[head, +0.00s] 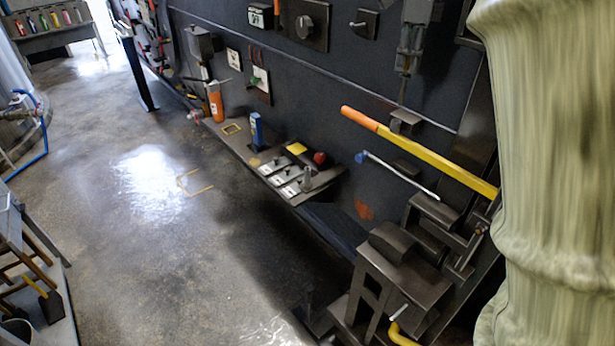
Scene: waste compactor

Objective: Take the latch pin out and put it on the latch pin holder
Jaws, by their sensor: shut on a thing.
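A thin pale rod with a blue end (398,175), which may be the latch pin, slants below a yellow lever on the dark machine front. Its lower right end is by a dark metal block (433,210). I cannot tell whether it sits in a hole or rests there. I cannot tell for sure which part is the latch pin holder. A large pale green ribbed sleeve of my arm fills the right side. My gripper is not visible in this view, and the sleeve hides the area behind it.
The yellow lever (440,160) with an orange grip sticks out leftward above the rod. Dark metal brackets (400,262) and a yellow bent bar (402,335) stand lower right. A shelf (240,145) with switches and an orange bottle (215,102) runs along the wall. The floor at left centre is clear.

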